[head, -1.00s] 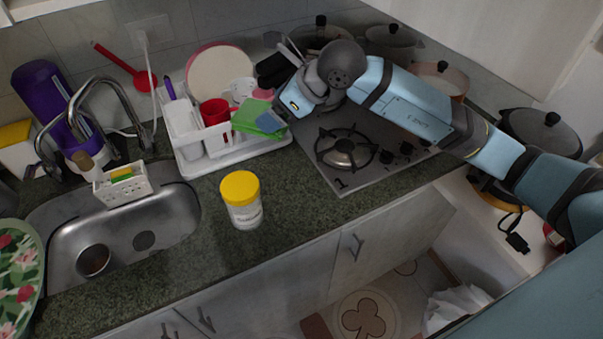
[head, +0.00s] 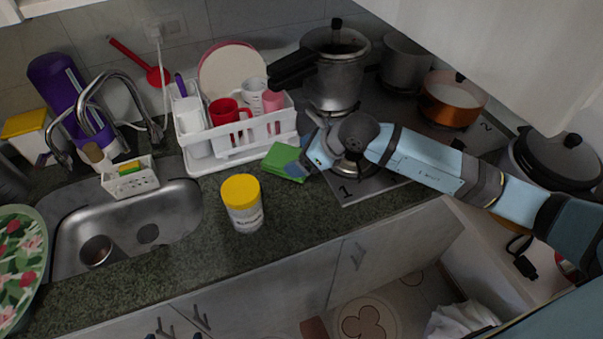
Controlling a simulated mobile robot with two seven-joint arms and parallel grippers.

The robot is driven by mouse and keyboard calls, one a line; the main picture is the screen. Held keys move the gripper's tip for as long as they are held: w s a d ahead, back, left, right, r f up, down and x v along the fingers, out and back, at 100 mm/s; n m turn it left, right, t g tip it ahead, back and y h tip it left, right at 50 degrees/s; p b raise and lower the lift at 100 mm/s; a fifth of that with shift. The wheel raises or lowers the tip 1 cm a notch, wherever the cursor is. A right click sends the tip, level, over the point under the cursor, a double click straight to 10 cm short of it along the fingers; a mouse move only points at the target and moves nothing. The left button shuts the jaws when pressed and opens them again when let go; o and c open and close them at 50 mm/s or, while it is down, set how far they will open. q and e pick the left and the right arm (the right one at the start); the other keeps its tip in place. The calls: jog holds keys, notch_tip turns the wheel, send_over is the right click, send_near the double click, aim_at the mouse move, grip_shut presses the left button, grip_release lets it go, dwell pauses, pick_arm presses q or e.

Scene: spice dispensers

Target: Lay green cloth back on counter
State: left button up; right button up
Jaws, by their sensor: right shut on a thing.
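The green cloth (head: 283,160) is at the right front corner of the dish rack, low over or touching the counter (head: 210,272); I cannot tell which. My right gripper (head: 303,165) is shut on the cloth's right side, and its fingers are partly hidden by the wrist. My right arm reaches in from the right across the stove.
A white dish rack (head: 225,155) with cups and plates stands behind the cloth. A yellow-lidded jar (head: 243,204) stands to its front left. The stove (head: 365,180) with pots is at the right, the sink (head: 150,230) at the left. Counter between jar and stove is clear.

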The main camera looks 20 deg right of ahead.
notch_tip(320, 180, down, 7)
jog(key=shift+f+p, duration=0.1)
jog(key=shift+p, duration=0.2)
jog(key=shift+f, duration=0.15)
jog(key=shift+f, duration=0.1)
jog(key=o, duration=0.7)
jog(key=shift+r, duration=0.2)
jog(key=b+v, duration=0.2)
jog(key=v, duration=1)
